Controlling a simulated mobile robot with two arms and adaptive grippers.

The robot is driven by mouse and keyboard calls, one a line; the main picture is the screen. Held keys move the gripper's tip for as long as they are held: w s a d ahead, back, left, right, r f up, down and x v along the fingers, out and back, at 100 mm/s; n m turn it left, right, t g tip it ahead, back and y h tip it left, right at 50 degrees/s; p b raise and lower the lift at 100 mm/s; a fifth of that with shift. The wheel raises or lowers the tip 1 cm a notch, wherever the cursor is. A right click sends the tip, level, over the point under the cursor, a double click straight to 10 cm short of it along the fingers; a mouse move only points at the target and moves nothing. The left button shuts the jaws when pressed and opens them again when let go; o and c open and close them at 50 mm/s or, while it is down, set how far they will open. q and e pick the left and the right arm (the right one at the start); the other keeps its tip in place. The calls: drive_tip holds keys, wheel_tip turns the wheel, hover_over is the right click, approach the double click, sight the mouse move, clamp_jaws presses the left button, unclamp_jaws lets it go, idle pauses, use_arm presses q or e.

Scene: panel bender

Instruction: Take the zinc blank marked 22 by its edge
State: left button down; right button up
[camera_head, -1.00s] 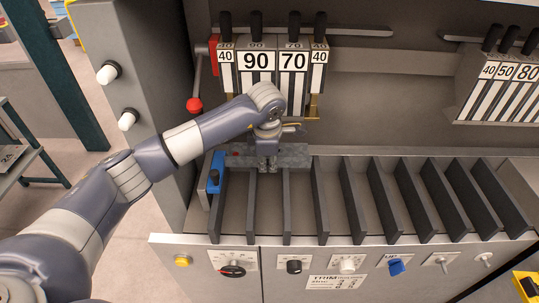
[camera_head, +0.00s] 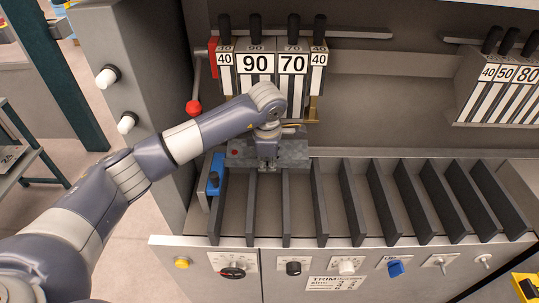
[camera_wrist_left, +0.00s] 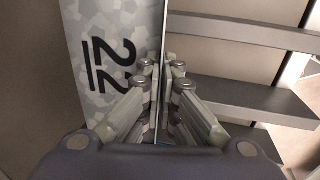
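The zinc blank marked 22 (camera_wrist_left: 100,60) stands on edge in the left wrist view, a mottled grey sheet with a black underlined number. In the head view the blank (camera_head: 294,152) is a grey strip behind my left gripper, at the back of the slotted rack; its number cannot be read there. My left gripper (camera_head: 267,166) points down at the blank. In the left wrist view the gripper's fingers (camera_wrist_left: 162,75) are close together, one on each side of the sheet's edge, and look shut on it. My right gripper is out of view.
The rack's dark dividers (camera_head: 357,200) stand in front and to the right, with empty slots between them. Numbered tool segments (camera_head: 256,65) hang just above my left wrist. A blue stop (camera_head: 215,175) is at left. Knobs line the front panel (camera_head: 290,265).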

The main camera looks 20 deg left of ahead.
use_arm(q)
drive_tip(key=shift+w+r, duration=0.15)
drive_tip(key=shift+r, duration=0.5)
drive_tip(key=s+d+r+p, duration=0.1)
drive_tip(key=s+d+p, duration=0.1)
drive_tip(key=s, duration=0.4)
drive_tip(key=shift+s+r, duration=0.4)
